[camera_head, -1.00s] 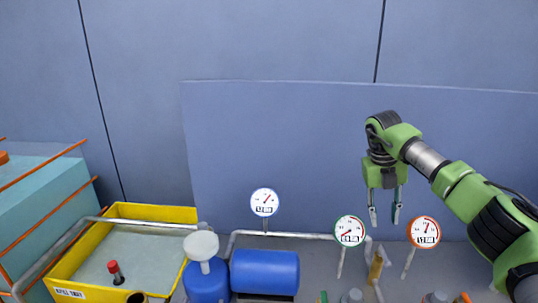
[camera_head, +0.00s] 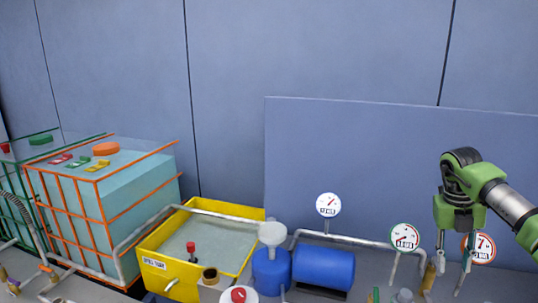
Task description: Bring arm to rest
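My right gripper (camera_head: 453,260) hangs at the right of the head view, at the end of the green arm (camera_head: 492,194). Its two fingers point down and stand apart, with nothing between them. It is in front of the orange-rimmed gauge (camera_head: 480,247) and partly covers it. The green-rimmed gauge (camera_head: 404,238) is just to its left. My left gripper is not in view.
A yellow spill tray (camera_head: 168,268) holds a red-topped item (camera_head: 191,250). Beside it are a blue tank (camera_head: 323,267) and a blue container with a pale funnel (camera_head: 272,234). Caged tanks (camera_head: 140,205) stand at left. A panel (camera_head: 350,150) stands behind the gauges.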

